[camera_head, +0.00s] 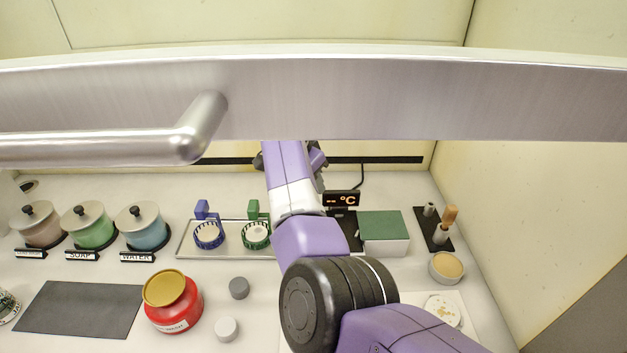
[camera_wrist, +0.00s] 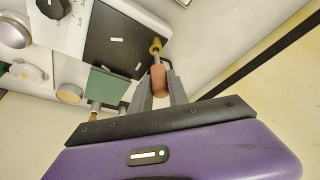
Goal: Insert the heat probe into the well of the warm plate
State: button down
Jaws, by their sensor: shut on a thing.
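In the wrist view my gripper (camera_wrist: 160,80) is shut on the heat probe (camera_wrist: 158,81), held by its orange-brown handle between two grey fingers. A brass-coloured round piece (camera_wrist: 155,45) sits just beyond the handle, at the edge of a dark flat panel (camera_wrist: 112,42), which looks like the warm plate. I cannot tell whether the brass piece is the well's collar or part of the probe, nor whether the tip is inside. In the head view my gripper is hidden behind the metal beam and my arm. A lit °C display (camera_head: 341,198) stands right of my arm.
A metal beam with a handle (camera_head: 330,95) crosses the head view. A green-topped white box (camera_head: 384,224) stands right of the arm. A dark stand (camera_head: 432,229) holds a wooden-handled tool (camera_head: 448,214). A tray (camera_head: 190,254) with two round pieces, canisters and a red jar (camera_head: 173,305) are left.

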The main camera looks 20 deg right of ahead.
jog(key=shift+f+b, duration=0.4)
jog(key=shift+f, duration=0.55)
jog(key=c, duration=1.2)
grip_release()
jog(key=shift+r, duration=0.1)
jog(key=shift+b+v, duration=0.8)
jog(key=shift+v, duration=3)
